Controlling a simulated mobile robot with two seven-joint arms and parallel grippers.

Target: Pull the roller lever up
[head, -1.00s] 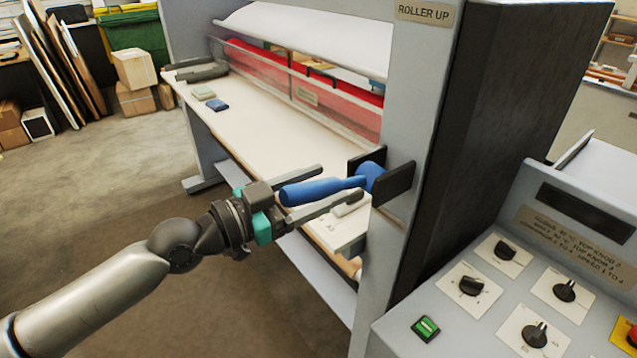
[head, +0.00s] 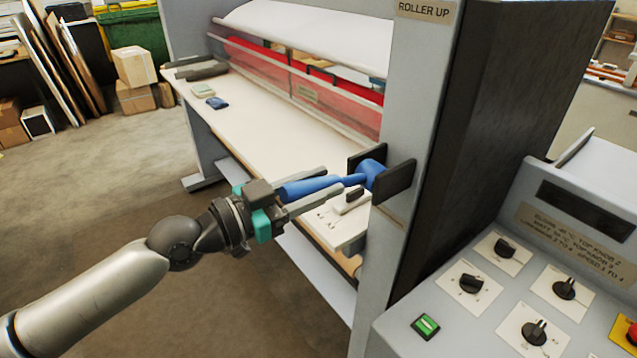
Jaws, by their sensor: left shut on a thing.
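The blue roller lever (head: 311,187) sticks out to the left from its blue hub (head: 370,173), roughly level. The hub sits between two black plates on the grey side frame of the laminator (head: 423,110). My left gripper (head: 325,190) has its two grey fingers on either side of the lever's handle and is shut on it. A "ROLLER UP" label (head: 426,10) is on the frame above the lever. My right gripper is not in view.
A control panel (head: 470,325) with several black knobs and a green switch (head: 426,326) stands at the lower right. The laminator's white bed (head: 262,125) runs behind the lever. Cardboard boxes (head: 135,68) stand at the far left; the floor between is clear.

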